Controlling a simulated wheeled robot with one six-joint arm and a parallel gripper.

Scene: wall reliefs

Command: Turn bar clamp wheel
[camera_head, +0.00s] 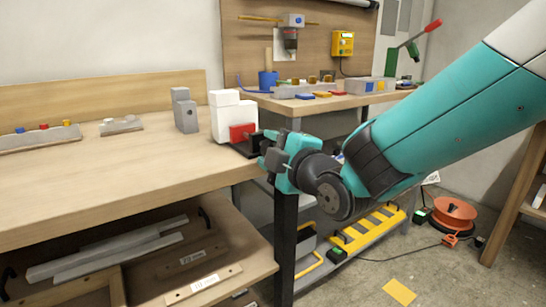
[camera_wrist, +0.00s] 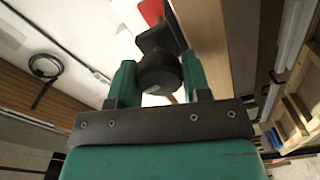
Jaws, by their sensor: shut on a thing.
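The bar clamp (camera_head: 250,146) is at the front right corner of the wooden workbench (camera_head: 110,180). It has a red part against a white block (camera_head: 226,118) and a black body. In the wrist view its dark round wheel (camera_wrist: 160,73) sits between my two green fingers, with the red part (camera_wrist: 152,12) beyond it. My gripper (camera_wrist: 158,82) is shut on the wheel. In the head view my gripper (camera_head: 268,157) reaches the clamp from the right, and it hides the wheel there.
A grey stepped block (camera_head: 185,110) stands left of the white block. Below the bench are a lower shelf with long bars (camera_head: 110,250) and a yellow level-like tool (camera_head: 368,230). A second bench (camera_head: 335,100) stands behind. The front of the workbench top is clear.

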